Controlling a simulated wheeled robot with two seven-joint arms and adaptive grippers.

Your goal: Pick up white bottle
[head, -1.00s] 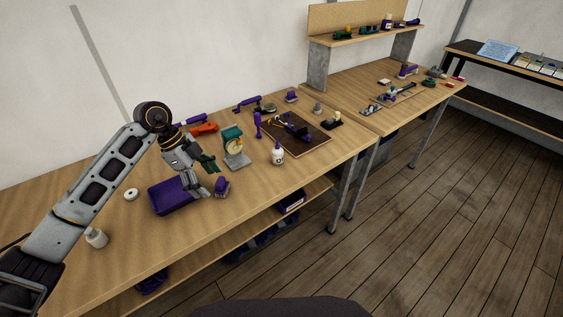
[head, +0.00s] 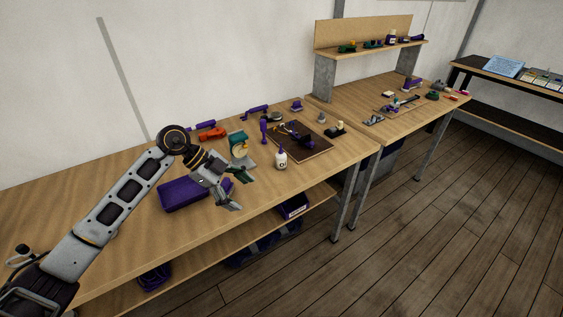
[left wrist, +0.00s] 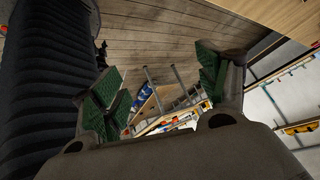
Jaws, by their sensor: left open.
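A white bottle (head: 281,160) with a purple cap and a dark mark on its front stands upright on the wooden workbench (head: 120,225), just left of a dark board. My left gripper (head: 240,192) is open and empty near the bench's front edge, to the left of the bottle and nearer to me, apart from it. In the left wrist view the open green-padded fingers (left wrist: 158,85) have only floor and distant furniture between them; the bottle is not seen there. My right gripper is not in view.
A purple tray (head: 180,196) lies partly behind my left gripper. A green-and-cream device (head: 239,148) stands left of the bottle. The dark board (head: 312,150) holds purple and dark parts. A shelf with bins (head: 293,206) is below.

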